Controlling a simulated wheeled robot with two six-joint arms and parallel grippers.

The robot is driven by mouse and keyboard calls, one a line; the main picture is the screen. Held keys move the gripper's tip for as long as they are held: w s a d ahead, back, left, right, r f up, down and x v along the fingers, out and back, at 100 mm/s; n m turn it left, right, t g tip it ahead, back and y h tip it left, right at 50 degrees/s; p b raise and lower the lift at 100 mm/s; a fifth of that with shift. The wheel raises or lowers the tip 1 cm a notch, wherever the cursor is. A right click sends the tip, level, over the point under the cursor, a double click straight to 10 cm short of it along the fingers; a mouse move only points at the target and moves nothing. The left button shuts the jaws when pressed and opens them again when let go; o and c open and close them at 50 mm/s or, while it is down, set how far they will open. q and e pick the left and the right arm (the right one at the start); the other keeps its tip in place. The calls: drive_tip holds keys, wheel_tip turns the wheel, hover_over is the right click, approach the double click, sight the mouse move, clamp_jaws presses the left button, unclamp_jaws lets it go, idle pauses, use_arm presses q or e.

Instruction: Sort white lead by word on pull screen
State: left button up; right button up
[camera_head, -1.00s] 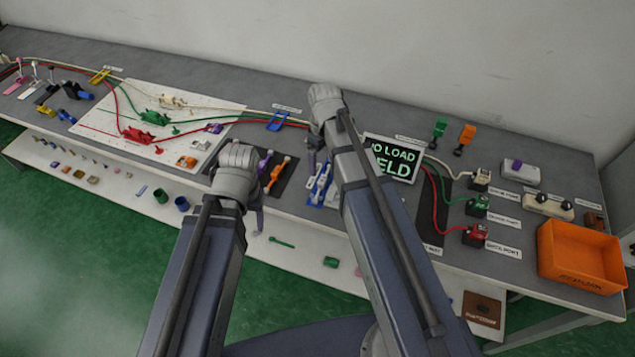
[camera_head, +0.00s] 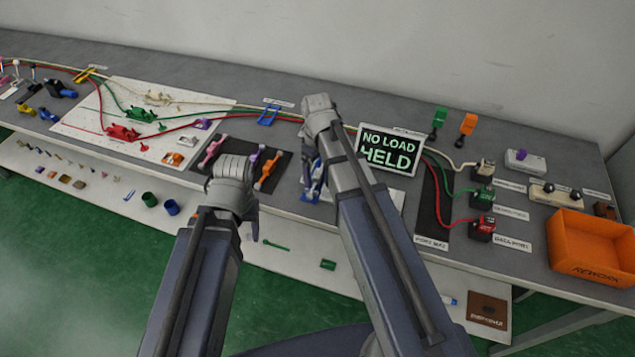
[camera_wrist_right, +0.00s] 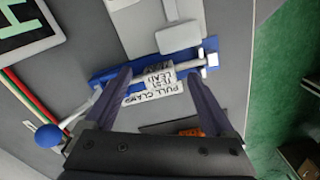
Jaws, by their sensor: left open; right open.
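The screen (camera_head: 390,150) stands tilted on the bench and reads "NO LOAD HELD" in green. The white lead (camera_head: 450,160) runs behind it to a white-topped port block (camera_head: 484,170) at the right. My right gripper (camera_wrist_right: 160,98) is open above the blue pull clamp (camera_wrist_right: 104,78), with its fingers either side of the "PULL CLAMP" and "TEST LEAD" labels. A blue ball knob (camera_wrist_right: 48,136) is left of the fingers. In the head view my right arm hides part of the clamp (camera_head: 313,185). My left gripper (camera_head: 250,222) is open near the front edge, beside a dark mat with levers.
An orange REWORK bin (camera_head: 592,248) stands at the right. Green (camera_head: 482,196) and red (camera_head: 482,226) port blocks sit near the white one. A white board (camera_head: 90,120) with red and green fixtures lies left. A lower shelf (camera_head: 105,205) holds small parts.

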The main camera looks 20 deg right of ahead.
sight(318, 173)
drive_tip(key=shift+c, duration=0.3)
drive_tip(key=c, duration=1.3)
use_arm(q)
drive_tip(key=shift+r, duration=0.15)
use_arm(e)
drive_tip(key=shift+r, duration=0.15)
wheel_tip(318, 173, up, 10)
drive_tip(key=p, duration=1)
drive_tip(key=shift+c, duration=0.2)
use_arm(q)
wheel_tip(318, 173, up, 10)
drive_tip(key=shift+c, duration=0.2)
